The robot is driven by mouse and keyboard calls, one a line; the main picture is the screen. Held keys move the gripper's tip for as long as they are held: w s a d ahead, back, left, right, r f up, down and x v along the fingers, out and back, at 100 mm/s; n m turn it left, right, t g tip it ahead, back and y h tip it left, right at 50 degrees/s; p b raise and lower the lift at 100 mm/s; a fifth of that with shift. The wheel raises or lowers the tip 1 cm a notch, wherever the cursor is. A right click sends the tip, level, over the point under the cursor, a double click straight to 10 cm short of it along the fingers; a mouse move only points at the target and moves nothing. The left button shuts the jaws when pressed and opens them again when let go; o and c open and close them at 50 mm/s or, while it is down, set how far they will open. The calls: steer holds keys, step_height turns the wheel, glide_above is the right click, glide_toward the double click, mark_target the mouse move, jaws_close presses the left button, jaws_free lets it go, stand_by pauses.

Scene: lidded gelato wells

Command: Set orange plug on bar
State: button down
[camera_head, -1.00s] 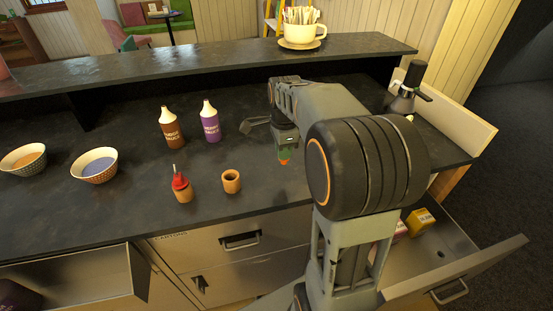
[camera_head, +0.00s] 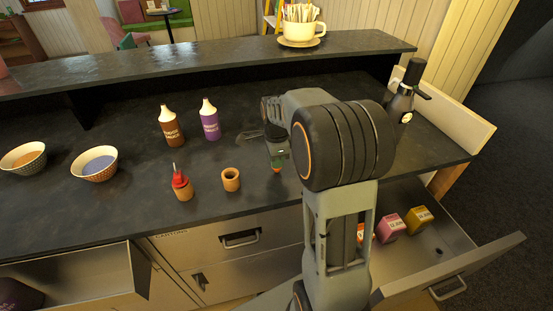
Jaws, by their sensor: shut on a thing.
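A small orange thing (camera_head: 277,171), likely the orange plug, shows at the lower end of my gripper (camera_head: 277,163). My gripper is shut on it and points down over the dark counter, right of the wooden cup. Most of the plug is hidden by the fingers, and I cannot tell whether it touches the counter. The dark counter (camera_head: 130,221) runs across the view, with a raised dark ledge (camera_head: 150,71) behind it. I cannot tell which of these is the bar.
An open wooden cup (camera_head: 231,180) and a red-topped one (camera_head: 182,187) stand left of my gripper. Two sauce bottles (camera_head: 171,127) stand behind, two bowls (camera_head: 94,164) far left. An open drawer (camera_head: 450,250) at right holds small boxes (camera_head: 391,228).

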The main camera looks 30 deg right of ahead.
steer(key=shift+f, duration=0.1)
steer(key=shift+f, duration=0.15)
steer(key=c, duration=1.1)
jaws_free()
step_height(320, 180, up, 12)
steer(key=s+a+f+n+t, duration=0.2)
steer(key=s+a+n, duration=0.2)
steer(key=s+n, duration=0.4)
steer(key=s+a+f+n+t, duration=0.2)
steer(key=s+a+n, duration=0.3)
steer(key=s+n, duration=0.3)
steer(key=shift+a+f+n, duration=0.2)
steer(key=shift+f+n, duration=0.65)
steer(key=shift+n, duration=1.35)
